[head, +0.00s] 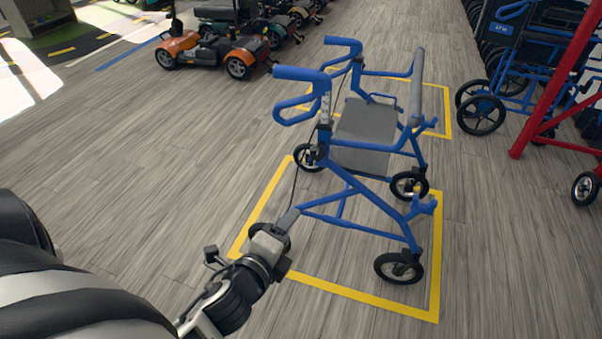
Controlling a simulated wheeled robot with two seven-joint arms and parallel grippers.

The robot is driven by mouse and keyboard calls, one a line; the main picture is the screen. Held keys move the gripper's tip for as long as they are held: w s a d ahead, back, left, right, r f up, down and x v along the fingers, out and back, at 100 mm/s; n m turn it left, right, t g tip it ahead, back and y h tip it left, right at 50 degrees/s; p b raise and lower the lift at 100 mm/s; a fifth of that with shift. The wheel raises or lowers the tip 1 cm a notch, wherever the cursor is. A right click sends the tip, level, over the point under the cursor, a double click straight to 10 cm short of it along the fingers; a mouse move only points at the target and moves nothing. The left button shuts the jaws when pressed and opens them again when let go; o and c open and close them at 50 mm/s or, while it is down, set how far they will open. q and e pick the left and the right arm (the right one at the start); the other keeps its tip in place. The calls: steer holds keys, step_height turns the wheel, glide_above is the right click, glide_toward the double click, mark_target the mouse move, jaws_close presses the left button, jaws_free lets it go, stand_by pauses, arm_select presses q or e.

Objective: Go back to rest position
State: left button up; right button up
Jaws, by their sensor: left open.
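My left gripper (283,243) reaches in from the lower left and is open. It is beside the near left wheel of a blue rollator (345,190) and partly hides that wheel. I cannot tell whether the gripper touches the frame. Nothing shows held in it. The rollator stands upright on its wheels, with a grey seat (364,133) and blue handles at the top left. My right gripper is not in view.
A yellow floor outline (360,296) surrounds the rollator, with another outline (446,105) behind. An orange scooter (205,49) and others stand at the back. Blue wheelchairs (520,60) and a red post (545,95) are at the right. The left floor is clear.

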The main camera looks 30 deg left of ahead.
arm_select(q)
steer(key=s+d+r+n+g+h+p, duration=0.1)
steer(key=s+d+n+g+h+p, duration=0.1)
steer(key=n, duration=0.6)
steer(key=s+d+r+n+g+h+p, duration=0.1)
steer(key=s+d+n+h+p, duration=0.2)
steer(key=d+n+p, duration=0.3)
steer(key=s+d+n, duration=0.1)
steer(key=d+n, duration=0.1)
steer(key=d, duration=0.1)
steer(key=shift+s+r+n+g+h, duration=0.25)
steer(key=shift+r+n+g+h, duration=0.05)
steer(key=shift+r+n+g, duration=0.1)
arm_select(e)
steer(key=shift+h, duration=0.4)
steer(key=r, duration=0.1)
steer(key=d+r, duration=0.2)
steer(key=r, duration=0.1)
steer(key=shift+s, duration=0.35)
